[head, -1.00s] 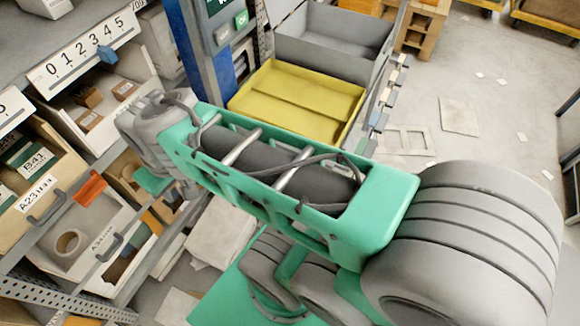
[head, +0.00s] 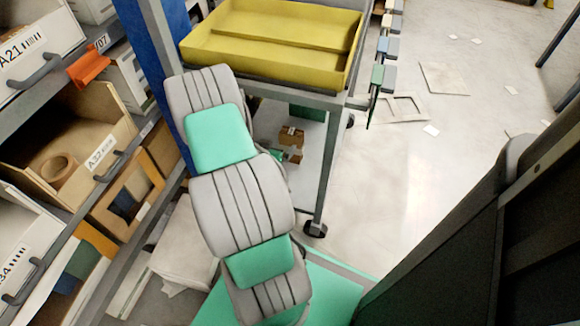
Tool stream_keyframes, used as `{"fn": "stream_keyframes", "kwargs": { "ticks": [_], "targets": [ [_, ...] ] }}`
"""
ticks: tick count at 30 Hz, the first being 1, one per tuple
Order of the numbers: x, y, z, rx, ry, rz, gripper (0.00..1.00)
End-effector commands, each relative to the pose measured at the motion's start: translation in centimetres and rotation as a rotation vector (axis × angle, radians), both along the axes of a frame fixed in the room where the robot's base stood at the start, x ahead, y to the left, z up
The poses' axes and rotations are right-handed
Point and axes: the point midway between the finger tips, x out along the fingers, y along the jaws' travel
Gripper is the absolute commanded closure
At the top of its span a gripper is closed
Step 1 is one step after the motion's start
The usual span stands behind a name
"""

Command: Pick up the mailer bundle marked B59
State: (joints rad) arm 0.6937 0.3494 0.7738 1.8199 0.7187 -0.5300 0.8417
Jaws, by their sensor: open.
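I cannot make out a mailer bundle marked B59 in the head view. My gripper is not in view. Only grey and green links of my arm show, in the middle of the picture in front of the cart.
A cart with a yellow tray (head: 270,38) on top stands behind my arm; small cardboard boxes (head: 291,140) lie on its lower shelf. Shelf bins, including one marked A21 (head: 38,45) and an open one with a tape roll (head: 95,130), line the left. Floor right of the cart is mostly clear.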

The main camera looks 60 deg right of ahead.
Motion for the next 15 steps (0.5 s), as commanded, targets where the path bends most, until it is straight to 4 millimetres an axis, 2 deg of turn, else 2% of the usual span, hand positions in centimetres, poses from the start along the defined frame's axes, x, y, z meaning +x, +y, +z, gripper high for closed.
{"fn": "stream_keyframes", "kwargs": {
  "ticks": [1, 3, 7, 15],
  "targets": [
    [-1.1, -1.5, -1.9, -0.065, -0.019, -0.007, 0.00],
    [-1.9, -2.7, -1.6, -0.133, -0.040, -0.004, 0.00],
    [-2.2, -4.4, -1.2, -0.172, -0.053, -0.001, 0.00],
    [-1.9, -8.4, -2.5, -0.172, -0.054, -0.002, 0.00]
  ]
}}
